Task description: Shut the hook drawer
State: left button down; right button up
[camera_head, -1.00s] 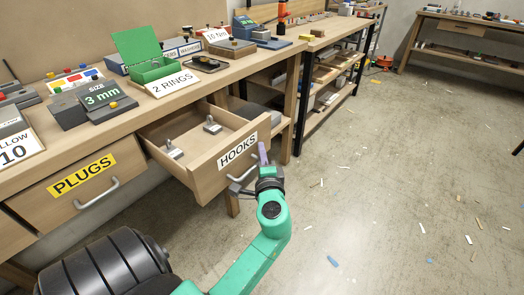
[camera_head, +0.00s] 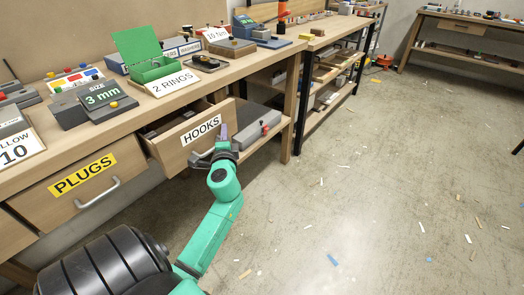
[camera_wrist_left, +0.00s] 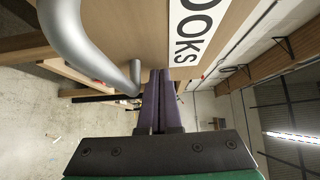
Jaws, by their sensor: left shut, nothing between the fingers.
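The hook drawer (camera_head: 172,156), a wooden drawer with a white HOOKS label (camera_head: 201,129), stands partly open under the bench. A strip of its inside shows behind the front; the hooks in it cannot be made out. My left gripper (camera_head: 223,134) is at the right part of the drawer front, beside the grey handle (camera_head: 197,161). In the left wrist view its purple fingers (camera_wrist_left: 158,92) are together and empty, pointing at the wooden front, with the handle (camera_wrist_left: 78,40) to their left. Whether the tips touch the front is hard to tell. My right gripper is out of view.
The closed PLUGS drawer (camera_head: 60,198) with its handle is to the left. A grey item (camera_head: 262,129) lies on the shelf right of the hook drawer. The bench top (camera_head: 140,106) holds a green box (camera_head: 150,68) and signs. The floor at right is open, with small scraps.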

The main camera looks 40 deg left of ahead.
pick_arm(q)
jog(key=a, duration=0.8)
jog(key=shift+s+a, duration=0.1)
jog(key=shift+a, duration=0.55)
jog(key=shift+r, duration=0.15)
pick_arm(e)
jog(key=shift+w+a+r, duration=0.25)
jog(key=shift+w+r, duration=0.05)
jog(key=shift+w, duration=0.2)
pick_arm(q)
jog(key=shift+s+a+r, duration=0.1)
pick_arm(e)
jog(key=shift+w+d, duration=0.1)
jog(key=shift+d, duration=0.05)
